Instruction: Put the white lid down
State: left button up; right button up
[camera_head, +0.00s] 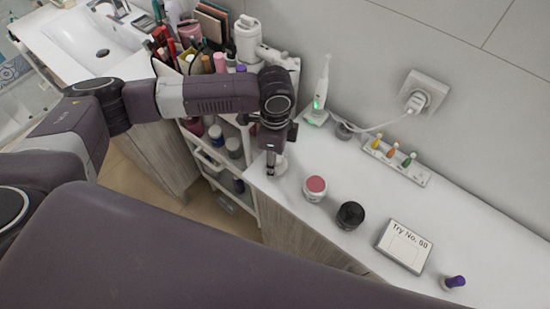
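My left gripper (273,168) points down over the left end of the white counter, its fingers seen nearly edge-on. A pale round piece, which looks like the white lid (281,164), shows right at the fingertips, partly hidden by them. I cannot tell whether the fingers grip it or whether it touches the counter. To the right stands a white jar with a pink-red top face (315,187), apart from the gripper. A black jar (350,215) stands further right. My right gripper is not in view.
The white counter (318,240) also holds a toothbrush on its stand (321,95), a rack of small coloured bottles (394,159), a "Try No. 00" sign (404,246) and a purple-capped bottle (453,283). A crowded cosmetics cart (257,214) stands left of the counter.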

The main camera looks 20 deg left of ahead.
pick_arm(q)
jog(key=shift+f, duration=0.15)
jog(key=o, duration=0.7)
jog(key=shift+o, duration=0.2)
notch_tip(320, 180, up, 12)
jog(key=b, duration=0.2)
jog(key=shift+r+b, duration=0.2)
jog(key=shift+b, duration=0.15)
jog(key=shift+f, duration=0.1)
